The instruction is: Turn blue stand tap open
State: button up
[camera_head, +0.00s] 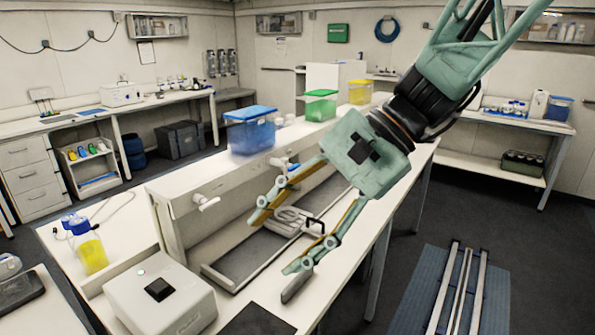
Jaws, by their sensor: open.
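A blue see-through tub (250,133) with a blue lid sits on top of the long white stand (175,190). A small white tap with blue on it (281,163) sticks out of the stand's front below and right of this tub. It is partly covered by my gripper's upper finger, and its handle position cannot be made out. My gripper (274,252) is open, with its two fingers spread wide. It is over the bench in front of the stand, and I see nothing held between the fingers. Whether the upper finger touches the tap cannot be told.
Green (320,107) and yellow (360,92) tubs stand further along the stand. A white tap or peg (207,202) sticks out nearer. A grey tray (235,272) with a coiled hose lies under the fingers. A white device (160,295) and yellow bottle (90,250) stand at the near left.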

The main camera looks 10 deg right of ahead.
jog(key=w+d+m+t+y, duration=0.1)
jog(key=w+m+t+y, duration=0.2)
jog(key=w, duration=0.8)
jog(key=m+t+b, duration=0.3)
jog(key=m+t, duration=0.7)
jog(key=m, duration=0.4)
send_near(296, 167)
jog(key=v, duration=0.5)
jog(key=shift+w+d, duration=0.15)
jog(key=shift+w, duration=0.2)
jog(key=shift+w, duration=0.1)
jog(key=b+x, duration=0.2)
jog(key=x, duration=1.1)
jog(key=shift+a, duration=0.45)
jog(key=shift+w+f, duration=0.1)
jog(key=shift+f, duration=0.05)
